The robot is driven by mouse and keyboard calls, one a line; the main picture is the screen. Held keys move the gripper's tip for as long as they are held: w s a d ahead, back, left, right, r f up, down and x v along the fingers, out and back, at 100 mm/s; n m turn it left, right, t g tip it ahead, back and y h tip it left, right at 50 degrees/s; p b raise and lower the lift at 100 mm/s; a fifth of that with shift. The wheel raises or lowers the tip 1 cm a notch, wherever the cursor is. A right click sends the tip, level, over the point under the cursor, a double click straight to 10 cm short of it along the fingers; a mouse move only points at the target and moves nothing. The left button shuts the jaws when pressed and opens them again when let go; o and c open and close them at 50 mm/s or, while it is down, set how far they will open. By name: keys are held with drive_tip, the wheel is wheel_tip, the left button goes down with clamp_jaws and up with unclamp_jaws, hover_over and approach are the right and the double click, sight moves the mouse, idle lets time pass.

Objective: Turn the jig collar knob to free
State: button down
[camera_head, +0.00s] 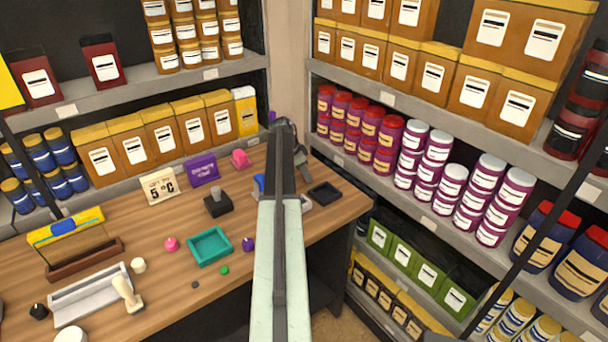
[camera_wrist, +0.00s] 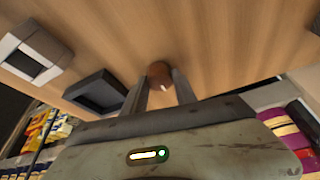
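In the wrist view a small reddish-brown round knob (camera_wrist: 159,71) with a short white mark shows against the wooden table surface. I cannot tell for sure whether it is the jig collar knob. My gripper (camera_wrist: 161,80) has its two fingers parted, one on each side of the knob, with the tips at its near edge. I cannot tell whether the fingers touch it. In the head view my gripper (camera_head: 283,126) is at the far end of my arm, and the knob is not visible there.
A dark square tray (camera_wrist: 98,92) lies left of the knob, with a grey square frame (camera_wrist: 36,54) beyond it. On the wooden table (camera_head: 140,235) are a teal tray (camera_head: 210,246) and a black block (camera_head: 217,203). Loaded shelves (camera_head: 430,206) stand close on the right.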

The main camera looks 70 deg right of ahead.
drive_tip(key=shift+n, duration=0.3)
drive_tip(key=n, duration=0.1)
drive_tip(key=n+t+h, duration=0.1)
drive_tip(key=n, duration=0.1)
drive_tip(key=shift+s+a+n, duration=0.15)
drive_tip(key=shift+n, duration=0.15)
drive_tip(key=n+t, duration=0.1)
drive_tip(key=n, duration=0.1)
drive_tip(key=n+t, duration=0.1)
drive_tip(key=n, duration=0.1)
drive_tip(key=shift+s+h, duration=0.15)
drive_tip(key=shift+h, duration=0.15)
drive_tip(key=n+t, duration=0.1)
drive_tip(key=n, duration=0.4)
drive_tip(key=shift+s+t, duration=0.15)
drive_tip(key=shift+t, duration=0.25)
drive_tip(key=n, duration=0.2)
drive_tip(key=n+t+y, duration=0.1)
drive_tip(key=n, duration=0.1)
drive_tip(key=shift+s+d+n+t, duration=0.1)
drive_tip(key=shift+d+n+t, duration=0.1)
drive_tip(key=shift+n+t, duration=0.1)
drive_tip(key=c, duration=1)
unclamp_jaws()
